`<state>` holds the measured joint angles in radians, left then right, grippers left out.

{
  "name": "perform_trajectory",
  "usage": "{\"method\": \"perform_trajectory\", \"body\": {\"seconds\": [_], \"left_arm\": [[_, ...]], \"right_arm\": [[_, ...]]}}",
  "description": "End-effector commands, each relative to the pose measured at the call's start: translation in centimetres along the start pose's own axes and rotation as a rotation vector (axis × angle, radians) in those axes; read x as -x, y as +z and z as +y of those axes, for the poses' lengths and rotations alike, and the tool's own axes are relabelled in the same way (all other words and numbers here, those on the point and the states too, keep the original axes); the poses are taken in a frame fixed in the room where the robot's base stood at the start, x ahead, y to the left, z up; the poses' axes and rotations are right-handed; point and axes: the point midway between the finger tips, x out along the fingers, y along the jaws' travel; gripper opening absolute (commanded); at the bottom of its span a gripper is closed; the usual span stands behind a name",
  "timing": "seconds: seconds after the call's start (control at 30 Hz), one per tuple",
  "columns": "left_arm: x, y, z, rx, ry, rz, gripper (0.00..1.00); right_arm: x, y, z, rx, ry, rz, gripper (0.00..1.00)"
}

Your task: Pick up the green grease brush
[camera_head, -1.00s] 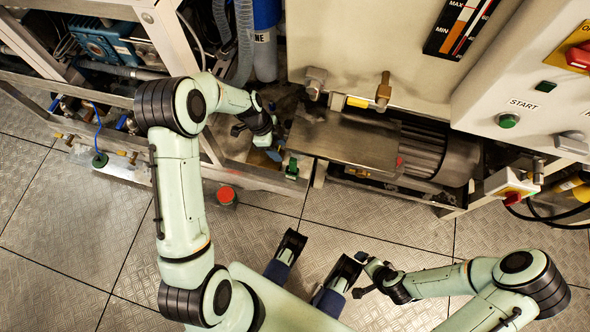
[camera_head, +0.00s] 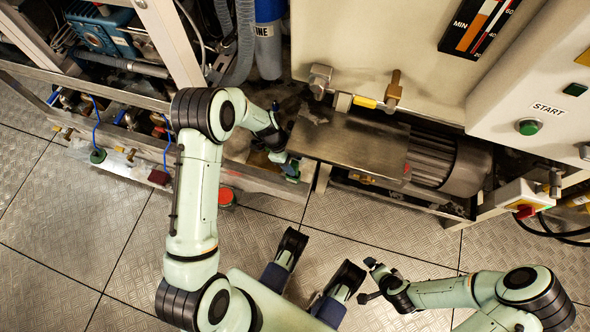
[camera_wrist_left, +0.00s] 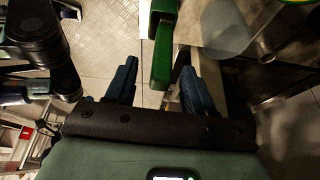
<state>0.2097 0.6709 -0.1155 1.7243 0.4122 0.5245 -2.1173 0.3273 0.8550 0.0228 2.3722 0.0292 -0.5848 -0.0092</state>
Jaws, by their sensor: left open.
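The green grease brush (camera_wrist_left: 162,50) shows in the left wrist view as a green bar. Its near end lies between the two blue fingers of my left gripper (camera_wrist_left: 157,85), with gaps on both sides. In the head view a small green part of the brush (camera_head: 291,178) shows at the frame's edge, and my left gripper (camera_head: 287,163) is right at it, partly covering it. My left gripper is open and holds nothing. My right gripper (camera_head: 366,281) is open and empty over the floor at the lower right.
A metal plate (camera_head: 345,140) and a grey motor (camera_head: 450,165) lie right of the left gripper. Frame rails and hoses (camera_head: 240,50) stand behind it. The tiled floor in front is mostly clear.

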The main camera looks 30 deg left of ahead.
Motion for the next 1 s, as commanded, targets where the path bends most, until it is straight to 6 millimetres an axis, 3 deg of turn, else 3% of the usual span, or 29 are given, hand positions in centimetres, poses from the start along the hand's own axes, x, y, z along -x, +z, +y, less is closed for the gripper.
{"method": "perform_trajectory", "body": {"seconds": [0.1,0.37,0.4,0.57,1.0], "left_arm": [[-1.5,0.05,-0.03,0.001,0.001,0.0,0.53],[-1.71,0.02,-0.09,0.0,-0.002,0.0,0.53],[-1.71,0.02,-0.08,0.0,-0.002,0.0,0.5],[-1.7,0.02,-0.08,0.001,-0.002,0.0,0.0],[-1.21,-0.41,-0.16,0.001,-0.002,0.001,0.0]], "right_arm": [[-0.56,0.69,0.62,-0.006,0.011,-0.021,1.0],[-0.56,0.9,0.75,-0.008,0.014,-0.028,1.0],[-0.56,0.9,0.75,-0.008,0.014,-0.028,1.0],[-0.56,0.9,0.73,-0.008,0.013,-0.028,1.0],[-0.16,0.49,0.35,-0.004,0.007,-0.015,1.0]]}}
